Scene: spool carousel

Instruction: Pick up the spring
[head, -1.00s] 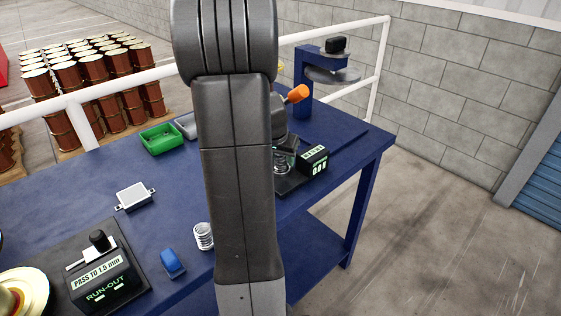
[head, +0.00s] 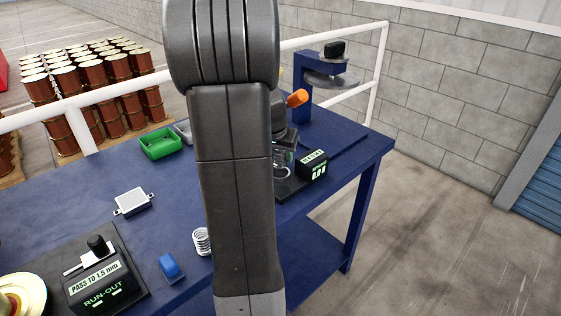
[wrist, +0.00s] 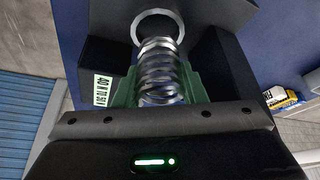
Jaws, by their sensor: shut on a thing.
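A wire spring (wrist: 160,72) sits between the green fingers of my gripper (wrist: 160,84) in the wrist view, and the fingers are shut on it. The same spring shows partly behind my arm in the head view (head: 282,158), at the dark test stand (head: 290,187). My gripper is hidden there by my arm. Just beyond the spring in the wrist view is a pale ring (wrist: 158,14). I cannot tell whether the spring touches the stand. Another white coil spring (head: 201,240) stands on the blue table (head: 190,205), partly covered by my arm.
A small black display box (head: 312,165) stands right beside the held spring. A green tray (head: 160,143), a white box (head: 133,201), a blue block (head: 171,267) and a run-out gauge (head: 100,288) are on the table.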

